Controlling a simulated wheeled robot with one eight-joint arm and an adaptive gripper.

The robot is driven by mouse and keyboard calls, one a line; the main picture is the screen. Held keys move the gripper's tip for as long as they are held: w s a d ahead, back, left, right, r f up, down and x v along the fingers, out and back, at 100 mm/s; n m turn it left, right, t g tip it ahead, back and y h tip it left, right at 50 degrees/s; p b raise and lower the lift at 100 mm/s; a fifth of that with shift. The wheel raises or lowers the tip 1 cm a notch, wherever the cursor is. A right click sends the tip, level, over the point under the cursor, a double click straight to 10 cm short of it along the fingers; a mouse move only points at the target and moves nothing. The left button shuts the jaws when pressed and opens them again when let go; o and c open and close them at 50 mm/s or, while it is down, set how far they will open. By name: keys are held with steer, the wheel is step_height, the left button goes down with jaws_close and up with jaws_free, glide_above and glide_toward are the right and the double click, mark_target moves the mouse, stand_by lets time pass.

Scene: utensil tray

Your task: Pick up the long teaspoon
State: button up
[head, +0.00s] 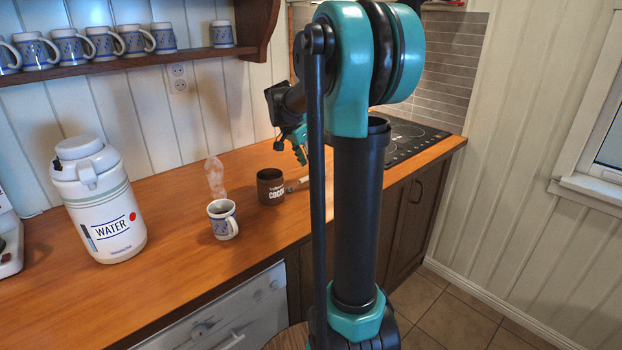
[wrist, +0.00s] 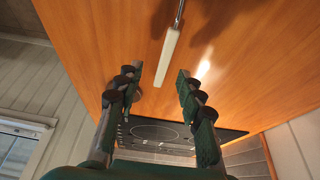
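The long teaspoon (wrist: 168,55) shows in the wrist view as a pale handle with a thin metal stem running out of the top edge. Its bowl end is out of that view. In the head view a pale piece of it (head: 297,184) shows on the wooden counter beside the brown cocoa mug, partly hidden by my arm. My gripper (wrist: 159,74) is open and empty, with its fingers apart and the handle's end just beyond the gap between the tips. In the head view my gripper (head: 301,157) hangs above the counter, partly behind my arm.
The brown cocoa mug (head: 270,187) and a patterned mug (head: 223,219) stand on the counter (head: 170,255). A white water jug (head: 98,205) is at left. A black cooktop (head: 412,138) lies behind my arm. A mug shelf (head: 130,57) hangs above.

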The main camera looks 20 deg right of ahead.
mark_target(311, 175)
steer(key=shift+w+a+x, duration=0.1)
steer(key=shift+w+x, duration=0.05)
steer(key=shift+x, duration=1.35)
steer(key=shift+w+a+x, duration=0.1)
steer(key=shift+w+x, duration=0.05)
steer(key=shift+x, duration=1.3)
jaws_close()
